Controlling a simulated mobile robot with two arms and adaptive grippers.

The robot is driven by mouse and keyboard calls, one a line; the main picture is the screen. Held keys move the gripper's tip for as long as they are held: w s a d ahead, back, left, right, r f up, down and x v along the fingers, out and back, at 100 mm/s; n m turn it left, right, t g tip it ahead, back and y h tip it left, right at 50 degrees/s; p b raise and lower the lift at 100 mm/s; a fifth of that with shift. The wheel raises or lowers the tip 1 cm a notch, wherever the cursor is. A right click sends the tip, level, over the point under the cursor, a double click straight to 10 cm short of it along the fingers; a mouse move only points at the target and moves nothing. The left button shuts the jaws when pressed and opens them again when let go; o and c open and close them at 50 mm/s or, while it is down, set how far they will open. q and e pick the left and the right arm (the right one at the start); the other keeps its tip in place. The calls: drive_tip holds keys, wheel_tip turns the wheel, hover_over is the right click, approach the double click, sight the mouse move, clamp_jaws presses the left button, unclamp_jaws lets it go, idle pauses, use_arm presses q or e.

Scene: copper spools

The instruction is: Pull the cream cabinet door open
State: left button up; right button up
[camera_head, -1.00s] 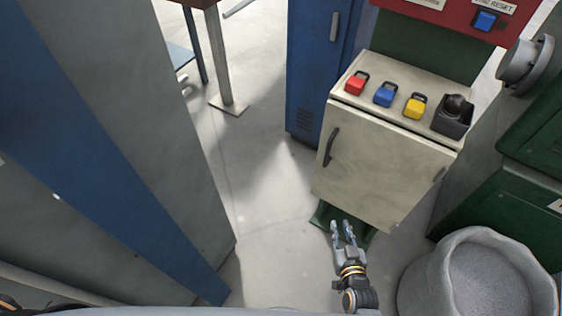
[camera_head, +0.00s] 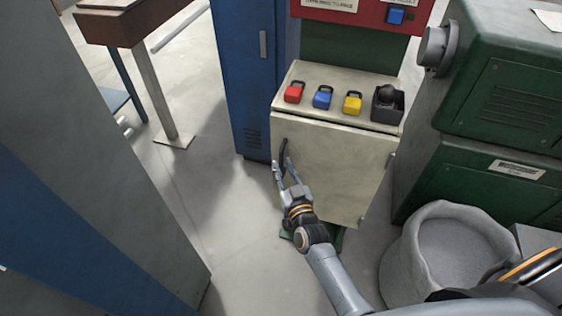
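The cream cabinet door (camera_head: 345,172) is the front face of a small cream cabinet in the middle of the head view, and it looks closed. Its dark curved handle (camera_head: 284,152) stands upright near the door's left edge. My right gripper (camera_head: 284,164) is at the lower part of the handle, with its two fingers apart. The fingers hide part of the handle's lower end, and I cannot tell whether they touch it. My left gripper is not in view.
A grey sack (camera_head: 425,245) and a green machine (camera_head: 505,140) are at the right. A blue locker (camera_head: 240,90) stands behind left. Floor left of the cabinet is clear.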

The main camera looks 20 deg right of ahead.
drive_tip(key=shift+w, duration=1.1)
clamp_jaws()
